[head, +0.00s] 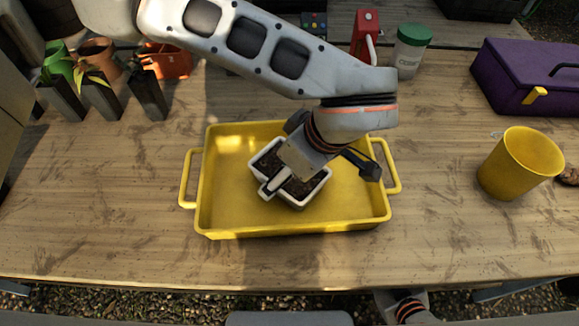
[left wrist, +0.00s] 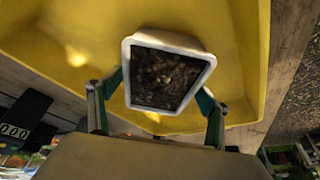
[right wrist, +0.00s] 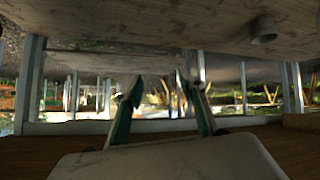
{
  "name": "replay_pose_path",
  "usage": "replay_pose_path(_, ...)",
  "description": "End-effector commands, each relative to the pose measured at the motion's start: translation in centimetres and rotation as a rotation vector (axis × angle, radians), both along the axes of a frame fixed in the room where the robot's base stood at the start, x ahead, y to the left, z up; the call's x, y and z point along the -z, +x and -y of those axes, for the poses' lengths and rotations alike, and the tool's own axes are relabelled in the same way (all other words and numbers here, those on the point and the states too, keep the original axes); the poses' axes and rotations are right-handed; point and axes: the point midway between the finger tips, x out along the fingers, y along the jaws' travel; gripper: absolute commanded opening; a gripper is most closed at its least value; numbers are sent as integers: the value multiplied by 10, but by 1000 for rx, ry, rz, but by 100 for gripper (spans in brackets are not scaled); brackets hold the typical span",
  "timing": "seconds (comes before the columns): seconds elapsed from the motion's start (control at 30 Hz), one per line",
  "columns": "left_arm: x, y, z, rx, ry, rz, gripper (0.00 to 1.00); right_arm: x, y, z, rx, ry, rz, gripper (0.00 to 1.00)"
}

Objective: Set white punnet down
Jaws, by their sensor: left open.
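The white punnet (head: 318,190), filled with dark brown soil, is inside the yellow tray (head: 225,215), near its middle. It sits at an angle to the tray's sides. My left gripper (head: 315,163) is over the punnet and hides part of it. In the left wrist view the punnet (left wrist: 190,113) is between the fingers of my left gripper (left wrist: 158,100), which is open. Contact between fingers and punnet cannot be told. My right gripper (right wrist: 162,85) is open and empty in the right wrist view, below the table's level.
A yellow cup (head: 515,165) stands right of the tray, with a purple toolbox (head: 520,75) behind it. A green-lidded jar (head: 409,52) and a red object (head: 366,35) stand at the back. Dark planters (head: 148,95) and an orange container (head: 172,60) are back left. Table left of the tray is clear.

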Motion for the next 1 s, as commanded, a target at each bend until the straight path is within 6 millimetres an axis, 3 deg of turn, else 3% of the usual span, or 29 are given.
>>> replay_pose_path(0.17, -15, -2, 3, 1, -1, 6, 78, -5, 2, 0, -1, 0, 7, 40)
replay_pose_path(0.6, -94, -23, 28, 0, 0, 6, 78, -15, 4, -1, 2, 11, 15, 40)
replay_pose_path(0.8, -111, -29, 34, 0, 0, 3, 78, -12, 1, -2, 3, 13, 5, 40)
replay_pose_path(1.0, -114, -30, 35, 0, 0, 0, 78, -12, 0, -2, 3, 15, 4, 40)
